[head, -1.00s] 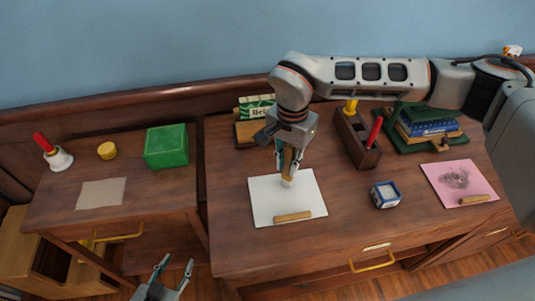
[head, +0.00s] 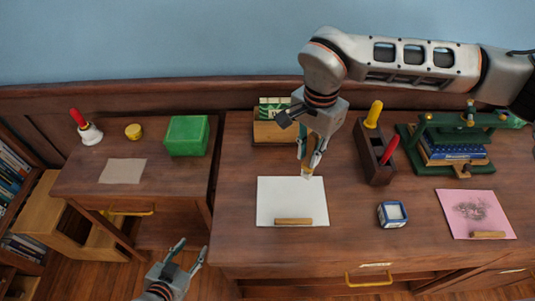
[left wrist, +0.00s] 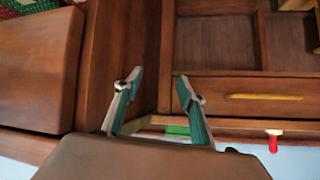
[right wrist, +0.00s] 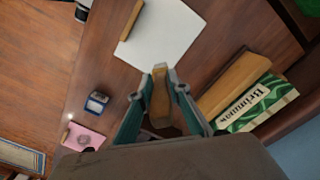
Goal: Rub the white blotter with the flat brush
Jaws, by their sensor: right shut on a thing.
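The white blotter (head: 288,199) lies flat on the large desk and looks clean, with a wooden strip (head: 294,221) along its near edge. It also shows in the right wrist view (right wrist: 168,36). My right gripper (head: 311,158) is shut on the flat brush (head: 307,171), whose wooden handle shows between the fingers in the right wrist view (right wrist: 161,100). The brush points down at the blotter's far edge, right of its middle. I cannot tell whether it touches. My left gripper (head: 187,256) is open and empty, low in front of the desks.
A smudged pink blotter (head: 468,213) lies to the right. A blue-and-white block (head: 392,213) stands between the blotters. Behind are a card box (head: 276,130), a dark wooden holder (head: 374,155) and a green press (head: 408,140). A green box (head: 186,136) is on the left desk.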

